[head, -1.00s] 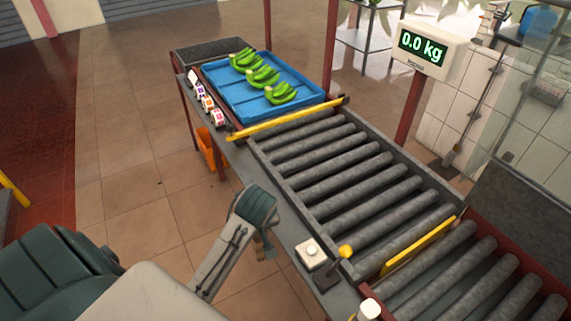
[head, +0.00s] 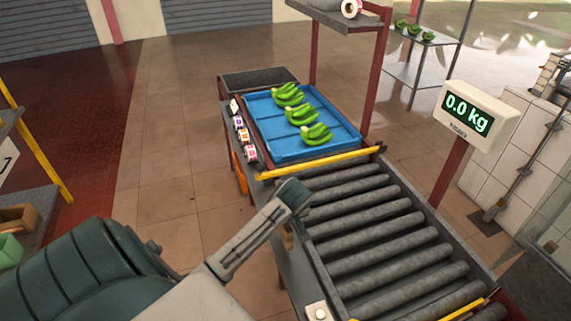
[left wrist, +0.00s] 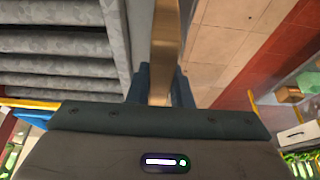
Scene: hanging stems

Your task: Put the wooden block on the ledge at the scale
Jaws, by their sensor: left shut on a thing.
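My left gripper (left wrist: 162,88) is shut on the wooden block (left wrist: 165,45), a long tan piece standing up between its two fingers in the left wrist view. In the head view only a small tan part (head: 288,238) shows below the end of my left arm, beside the ledge; I cannot tell whether it touches. The dark ledge (head: 296,283) runs along the left side of the roller scale (head: 370,225). The scale's display (head: 467,120) reads 0.0 kg. My right gripper is not in view.
A blue tray (head: 347,137) with several green banana bunches (head: 303,115) stands beyond the rollers, behind a yellow bar (head: 322,163). Small label rolls (head: 242,135) line its left side. A white button box (head: 318,311) sits on the ledge. The rollers are bare.

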